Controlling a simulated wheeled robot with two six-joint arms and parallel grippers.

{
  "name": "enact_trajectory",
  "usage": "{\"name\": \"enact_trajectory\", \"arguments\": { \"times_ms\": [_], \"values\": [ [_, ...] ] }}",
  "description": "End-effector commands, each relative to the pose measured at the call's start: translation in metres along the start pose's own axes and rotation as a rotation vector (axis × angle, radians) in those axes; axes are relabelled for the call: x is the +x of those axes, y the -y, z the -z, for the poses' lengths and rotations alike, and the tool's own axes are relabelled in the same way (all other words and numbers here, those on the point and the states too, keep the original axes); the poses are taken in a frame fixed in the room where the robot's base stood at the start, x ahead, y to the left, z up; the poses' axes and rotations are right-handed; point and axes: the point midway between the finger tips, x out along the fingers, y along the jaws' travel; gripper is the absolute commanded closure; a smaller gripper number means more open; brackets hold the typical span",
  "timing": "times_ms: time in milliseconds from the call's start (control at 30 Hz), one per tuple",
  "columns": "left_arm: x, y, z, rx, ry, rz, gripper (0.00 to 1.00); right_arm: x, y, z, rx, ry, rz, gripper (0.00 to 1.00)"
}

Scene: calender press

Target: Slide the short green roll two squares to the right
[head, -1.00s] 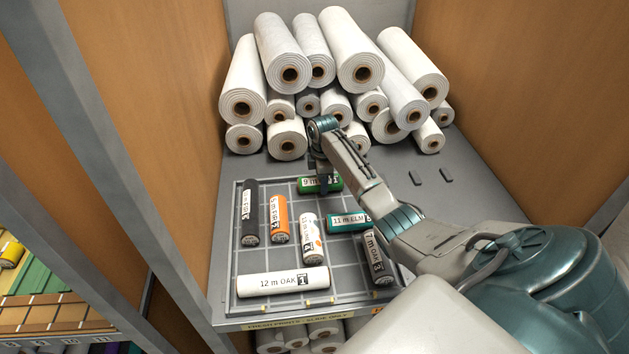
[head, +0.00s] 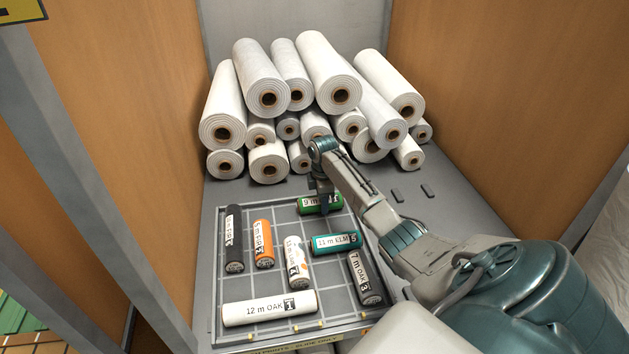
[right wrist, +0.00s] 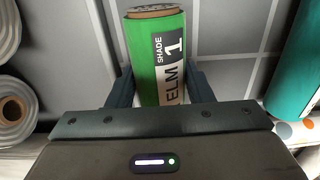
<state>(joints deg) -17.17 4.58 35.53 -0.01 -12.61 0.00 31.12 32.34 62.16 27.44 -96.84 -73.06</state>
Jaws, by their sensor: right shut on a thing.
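My left gripper is not in view.
The teal roll (head: 325,245) lies just in front of the green one. Black (head: 234,255), orange (head: 264,245), white-and-orange (head: 297,262), dark (head: 363,275) and white (head: 255,312) rolls also lie on the tray. Large white rolls (head: 335,75) are piled behind.

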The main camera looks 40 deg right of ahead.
Motion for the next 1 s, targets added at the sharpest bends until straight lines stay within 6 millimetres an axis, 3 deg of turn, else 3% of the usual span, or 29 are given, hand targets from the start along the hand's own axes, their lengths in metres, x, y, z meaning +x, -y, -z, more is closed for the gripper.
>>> {"name": "enact_trajectory", "arguments": {
  "times_ms": [400, 433, 533, 567, 833, 1000],
  "values": [
    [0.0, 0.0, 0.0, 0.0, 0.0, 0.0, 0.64, 0.0, 0.0, -0.011, 0.0, 0.0, 0.0, 0.77],
    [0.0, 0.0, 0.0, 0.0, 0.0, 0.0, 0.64, 0.0, 0.0, -0.011, 0.0, 0.0, 0.0, 0.49],
    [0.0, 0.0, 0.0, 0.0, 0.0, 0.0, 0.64, 0.0, 0.0, -0.011, 0.0, 0.0, 0.0, 0.3],
    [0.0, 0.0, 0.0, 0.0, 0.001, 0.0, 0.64, 0.0, 0.0, -0.011, 0.0, 0.0, 0.001, 0.28],
    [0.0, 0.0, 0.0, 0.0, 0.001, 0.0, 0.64, 0.0, 0.0, -0.009, 0.0, -0.001, 0.001, 0.28],
    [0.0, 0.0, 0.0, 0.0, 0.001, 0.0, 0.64, 0.0, 0.0, 0.006, -0.002, -0.003, 0.001, 0.28]
  ]
}}
